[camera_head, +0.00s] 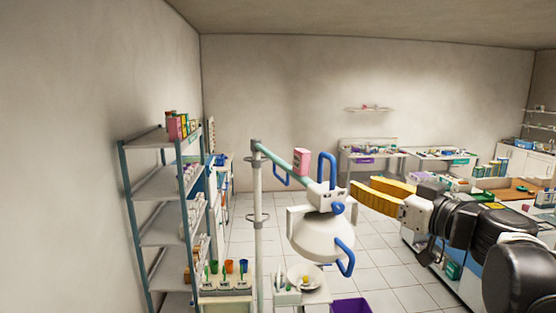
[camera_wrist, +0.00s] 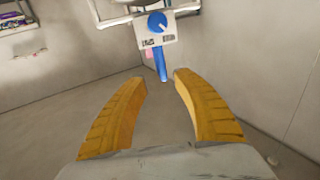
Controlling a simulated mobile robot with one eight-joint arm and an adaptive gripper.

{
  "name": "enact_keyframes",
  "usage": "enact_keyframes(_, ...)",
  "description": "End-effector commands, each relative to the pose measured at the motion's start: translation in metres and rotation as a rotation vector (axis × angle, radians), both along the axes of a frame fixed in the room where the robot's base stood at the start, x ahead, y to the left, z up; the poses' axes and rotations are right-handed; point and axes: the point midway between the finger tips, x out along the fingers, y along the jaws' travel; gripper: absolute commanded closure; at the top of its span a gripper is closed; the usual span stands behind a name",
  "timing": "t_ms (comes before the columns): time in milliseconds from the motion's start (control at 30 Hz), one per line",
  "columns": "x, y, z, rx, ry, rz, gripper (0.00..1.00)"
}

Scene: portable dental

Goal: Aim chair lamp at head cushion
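The chair lamp (camera_head: 318,240) has a white dome-shaped head with blue loop handles. It hangs in the middle of the head view from a teal arm (camera_head: 284,162) on a white post. A white joint box (camera_head: 326,198) sits above the dome. My gripper (camera_head: 358,192), with yellow fingers, is just right of this box, pointing left. In the wrist view my gripper (camera_wrist: 160,77) is open and empty. A white box with a blue knob (camera_wrist: 157,35) and a blue handle (camera_wrist: 162,66) lie ahead, beyond the fingertips. I cannot make out the head cushion.
A shelf rack (camera_head: 165,185) stands left of the lamp post. A small tray table (camera_head: 307,295) with a bowl is below the lamp, and a purple bin (camera_head: 351,306) is beside it. Counters (camera_head: 369,157) line the back wall. Tiled floor (camera_head: 385,258) is open behind the lamp.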

Motion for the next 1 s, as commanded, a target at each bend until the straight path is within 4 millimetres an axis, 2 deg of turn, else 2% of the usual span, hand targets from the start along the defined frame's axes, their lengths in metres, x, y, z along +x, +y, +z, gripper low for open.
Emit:
enact_keyframes(167, 0.023, 0.014, -0.001, 0.000, 0.000, 0.005, 0.65)
enact_keyframes(400, 0.066, 0.035, -0.001, 0.000, 0.001, 0.005, 0.65)
enact_keyframes(533, 0.083, 0.042, -0.001, 0.000, 0.001, 0.003, 0.65)
enact_keyframes(700, 0.092, 0.047, -0.002, 0.000, 0.001, 0.003, 0.65)
enact_keyframes(967, 0.093, 0.047, -0.002, 0.000, 0.001, 0.002, 0.65)
enact_keyframes(1000, 0.093, 0.047, -0.002, 0.000, 0.001, 0.002, 0.75)
